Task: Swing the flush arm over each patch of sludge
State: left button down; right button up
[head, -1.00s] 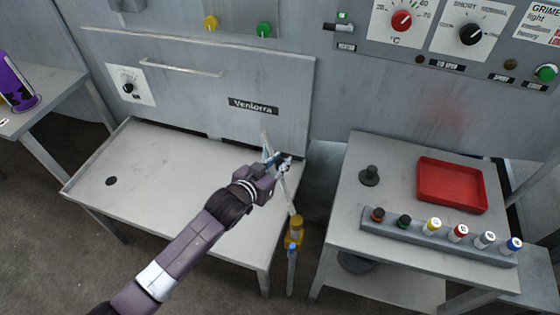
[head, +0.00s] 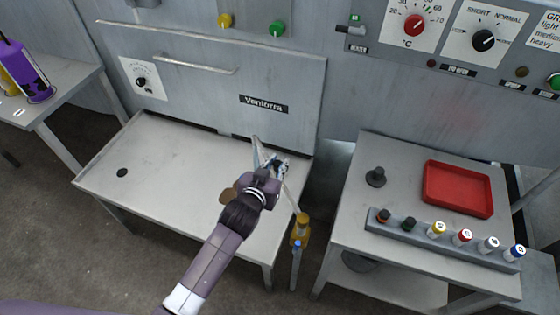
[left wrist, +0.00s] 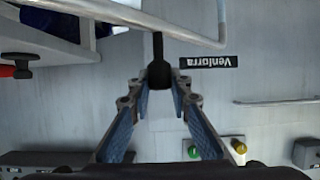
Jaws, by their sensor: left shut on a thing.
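The flush arm is a pale thin tube (head: 289,194) running from a yellow pivot post (head: 301,229) at the table's right edge up and left over the grey table (head: 165,165). My left gripper (head: 272,165) is shut on its black handle, which shows between the fingertips in the left wrist view (left wrist: 159,75). The tube also crosses the top of that view (left wrist: 170,25). A brown patch (head: 227,195) shows just left of my left wrist; I cannot tell whether it is sludge. My forearm hides part of the table. My right gripper is not in view.
A dark round hole (head: 122,173) is at the table's left. The machine wall with a handle bar (head: 195,68) stands behind. The right-hand table holds a red tray (head: 458,188), a black knob (head: 376,176) and a rack of vials (head: 450,240). The table's left half looks clear.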

pick_arm(q)
jog(key=c, duration=1.8)
grip_release()
jog(key=shift+o, duration=0.2)
jog(key=shift+s, duration=0.1)
jog(key=v, duration=1.2)
